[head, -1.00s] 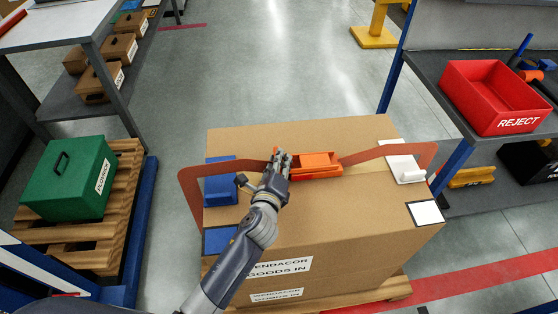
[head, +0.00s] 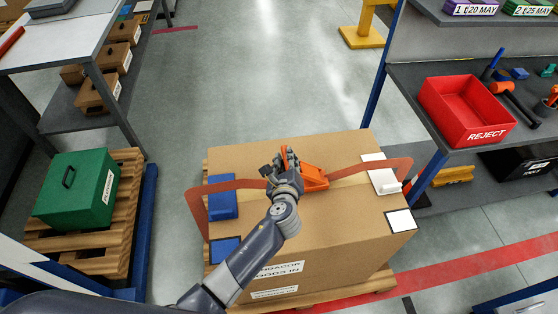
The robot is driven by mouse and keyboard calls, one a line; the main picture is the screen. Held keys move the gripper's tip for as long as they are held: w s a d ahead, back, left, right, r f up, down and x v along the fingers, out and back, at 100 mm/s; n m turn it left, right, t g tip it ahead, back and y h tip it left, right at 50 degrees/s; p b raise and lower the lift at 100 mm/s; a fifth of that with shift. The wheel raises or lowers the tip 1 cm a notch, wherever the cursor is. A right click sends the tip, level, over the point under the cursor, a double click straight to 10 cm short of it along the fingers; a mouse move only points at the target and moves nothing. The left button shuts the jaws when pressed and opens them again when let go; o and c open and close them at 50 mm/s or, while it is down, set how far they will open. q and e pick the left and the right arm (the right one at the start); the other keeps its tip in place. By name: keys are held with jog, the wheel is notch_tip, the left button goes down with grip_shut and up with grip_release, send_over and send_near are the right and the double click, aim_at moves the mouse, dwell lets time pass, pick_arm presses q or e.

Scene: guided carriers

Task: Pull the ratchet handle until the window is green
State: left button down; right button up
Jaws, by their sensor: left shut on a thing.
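An orange ratchet (head: 314,178) sits on top of a large cardboard box (head: 270,240), on a brown-orange strap (head: 352,170) that runs across the box. My left gripper (head: 285,160) is over the ratchet's left end, shut on the orange ratchet handle (head: 284,150). The fingers hide most of the handle. I cannot make out a green window on the ratchet. My right gripper is out of the picture.
The box stands on a wooden pallet. A blue block (head: 222,198) and a white corner piece (head: 381,178) lie on its top. A red REJECT bin (head: 468,108) is on the right shelf. A green case (head: 76,190) sits on a pallet at left. Bare floor lies behind the box.

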pick_arm(q)
jog(key=shift+w+d+r+p, duration=0.35)
jog(key=shift+d+r, duration=0.45)
jog(key=shift+d, duration=0.15)
jog(key=shift+w+d+r+p, duration=0.2)
jog(key=shift+d+r+p, duration=0.15)
jog(key=shift+d+r, duration=0.55)
jog(key=shift+d+f, duration=0.1)
jog(key=c, duration=1.5)
grip_release()
jog(key=shift+d+f, duration=0.1)
jog(key=shift+f, duration=0.1)
jog(key=v, duration=1.2)
